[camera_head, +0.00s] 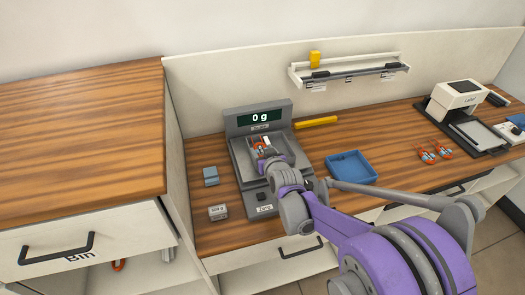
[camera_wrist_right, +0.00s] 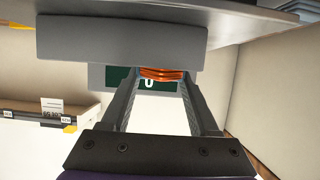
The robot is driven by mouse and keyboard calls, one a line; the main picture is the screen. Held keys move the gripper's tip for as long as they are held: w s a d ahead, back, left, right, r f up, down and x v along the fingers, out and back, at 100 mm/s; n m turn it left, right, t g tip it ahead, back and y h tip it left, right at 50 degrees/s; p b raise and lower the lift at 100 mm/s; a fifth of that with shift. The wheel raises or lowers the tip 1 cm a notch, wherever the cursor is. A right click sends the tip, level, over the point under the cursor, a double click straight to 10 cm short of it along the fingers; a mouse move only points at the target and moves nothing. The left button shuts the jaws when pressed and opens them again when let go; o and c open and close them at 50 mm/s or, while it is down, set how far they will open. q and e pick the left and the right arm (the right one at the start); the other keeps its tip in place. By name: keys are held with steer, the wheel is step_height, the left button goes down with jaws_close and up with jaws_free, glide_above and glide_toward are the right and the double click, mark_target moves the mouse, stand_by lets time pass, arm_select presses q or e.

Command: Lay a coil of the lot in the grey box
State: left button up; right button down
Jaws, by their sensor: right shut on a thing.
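My right gripper (camera_head: 264,150) is over the pan of the grey scale (camera_head: 243,184), shut on an orange copper coil (camera_head: 259,142). In the right wrist view the coil (camera_wrist_right: 162,74) sits between the fingertips (camera_wrist_right: 160,82), with the scale's display behind it. The display (camera_head: 260,117) reads 0 g. I cannot tell whether the coil touches the pan. More orange coils (camera_head: 427,156) (camera_head: 444,151) lie on the bench at the right. A small grey-blue block or box (camera_head: 211,176) stands left of the scale; I cannot tell if it is hollow. My left gripper is not in view.
An empty-looking blue tray (camera_head: 350,168) lies right of the scale. A 500 g weight (camera_head: 217,212) stands at its front left. A yellow bar (camera_head: 316,122) lies behind. A label machine (camera_head: 456,98) stands far right. A higher cabinet (camera_head: 80,140) is at left.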

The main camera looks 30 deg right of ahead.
steer(key=shift+c, duration=0.3)
jaws_free()
step_height(320, 180, up, 8)
steer(key=p, duration=0.6)
steer(key=shift+r, duration=0.1)
